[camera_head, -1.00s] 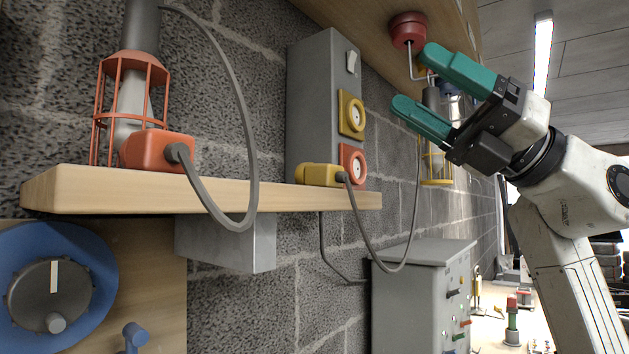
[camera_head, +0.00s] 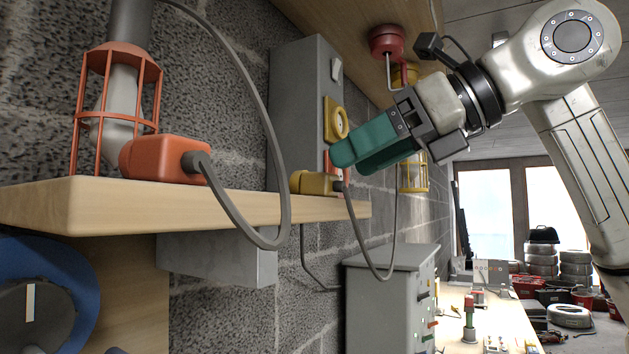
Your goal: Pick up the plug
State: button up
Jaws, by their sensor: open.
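Two plugs lie on the wooden shelf (camera_head: 130,208). The yellow plug (camera_head: 312,184) is near the shelf's right end, with its grey cable hanging off the front edge. The orange plug (camera_head: 158,160) lies nearer on the left, beside an orange caged lamp (camera_head: 118,105), with a thick grey cable looping from it. My gripper (camera_head: 350,162) has green fingers and is open and empty. Its fingertips point down-left, just above and right of the yellow plug in the picture. They partly cover the orange socket (camera_head: 331,160); whether they touch the plug I cannot tell.
A grey box (camera_head: 290,110) with a switch and a yellow socket (camera_head: 335,120) stands behind the shelf. A red fixture (camera_head: 386,41) hangs from the wooden board above. A grey cabinet (camera_head: 375,300) stands below right. A yellow lamp cage (camera_head: 414,176) hangs behind my gripper.

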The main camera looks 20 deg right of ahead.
aim_at(327, 174)
jog(key=shift+p+x, duration=0.85)
jog(key=shift+x, duration=2)
jog(key=shift+c, duration=0.5)
jog(key=shift+r, duration=0.1)
jog(key=c, duration=0.9)
